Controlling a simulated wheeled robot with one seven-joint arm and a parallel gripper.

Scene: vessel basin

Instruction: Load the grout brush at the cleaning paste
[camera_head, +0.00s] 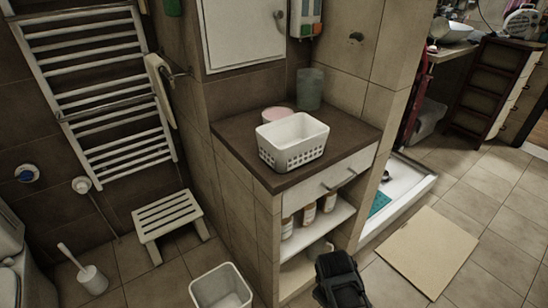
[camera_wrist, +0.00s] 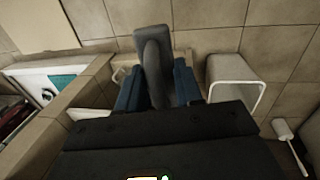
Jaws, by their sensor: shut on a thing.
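In the wrist view my gripper (camera_wrist: 157,84) has its blue fingers shut on a long dark grey thing with a rounded end, which I take to be the grout brush (camera_wrist: 154,50). Its bristles cannot be made out. In the head view only a black part of my arm shows at the bottom edge, in front of the cabinet; the brush is not visible there. A pink round tub (camera_head: 277,114), possibly the cleaning paste, stands on the dark counter (camera_head: 235,130), partly hidden behind a white basket. My gripper is low, apart from the tub.
The white basket (camera_head: 294,140) stands on the counter, with a grey-green cup (camera_head: 310,88) behind. Below are a drawer front (camera_head: 335,178) and a shelf with several bottles (camera_head: 308,214). A white bin (camera_head: 221,290), stool (camera_head: 167,215) and toilet brush (camera_head: 92,278) stand left; a beige mat (camera_head: 428,250) lies right.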

